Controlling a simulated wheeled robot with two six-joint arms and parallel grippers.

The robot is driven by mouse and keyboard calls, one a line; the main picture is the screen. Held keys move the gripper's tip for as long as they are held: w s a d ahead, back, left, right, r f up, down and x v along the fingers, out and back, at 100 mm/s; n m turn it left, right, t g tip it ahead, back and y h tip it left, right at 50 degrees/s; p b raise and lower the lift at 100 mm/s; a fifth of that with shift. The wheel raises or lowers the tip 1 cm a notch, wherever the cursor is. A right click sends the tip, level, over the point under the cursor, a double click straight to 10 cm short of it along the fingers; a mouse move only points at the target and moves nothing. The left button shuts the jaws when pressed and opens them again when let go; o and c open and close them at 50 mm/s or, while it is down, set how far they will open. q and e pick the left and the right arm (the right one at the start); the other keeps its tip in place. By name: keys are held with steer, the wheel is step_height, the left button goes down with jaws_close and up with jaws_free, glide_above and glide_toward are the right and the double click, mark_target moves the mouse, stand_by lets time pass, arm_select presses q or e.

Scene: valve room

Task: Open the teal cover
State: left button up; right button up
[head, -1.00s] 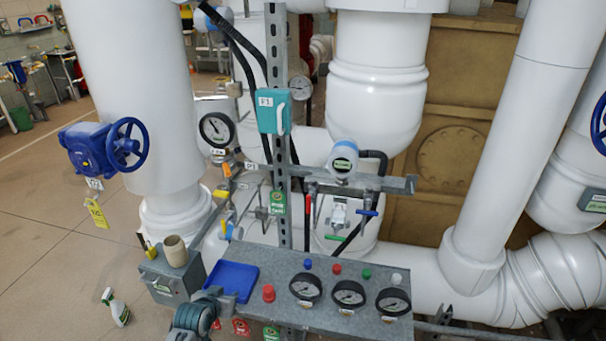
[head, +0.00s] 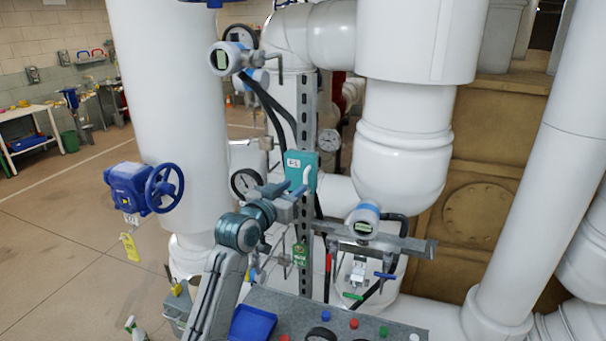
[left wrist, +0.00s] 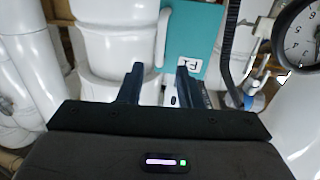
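The teal cover (head: 297,168) is a small box front on a perforated grey post, with a white tag and a white bar handle (head: 307,178) on its right side. It appears shut. My left gripper (head: 291,190) is raised at the cover's lower edge and overlaps it in the head view. In the left wrist view, its two dark fingers (left wrist: 160,80) stand apart with nothing between the tips. The teal cover (left wrist: 190,38) and its handle (left wrist: 163,38) show beyond the fingertips; contact cannot be told. My right gripper is not in view.
A grey panel (head: 385,330) with coloured buttons and a blue tray (head: 252,324) lies below. A round gauge (head: 244,183) is left of the cover; a blue-and-white transmitter (head: 363,219) is at lower right. A blue handwheel (head: 164,188) and thick white pipes surround the area.

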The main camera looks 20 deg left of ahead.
mark_target(305, 178)
arm_select(q)
steer(key=p+x, duration=0.1)
steer(key=x, duration=0.3)
steer(key=shift+w+d+r+p, duration=0.1)
steer(key=shift+r+p, duration=0.05)
steer(key=shift+p, duration=0.15)
steer(key=shift+w, duration=0.5)
steer(key=shift+d, duration=0.1)
jaws_close()
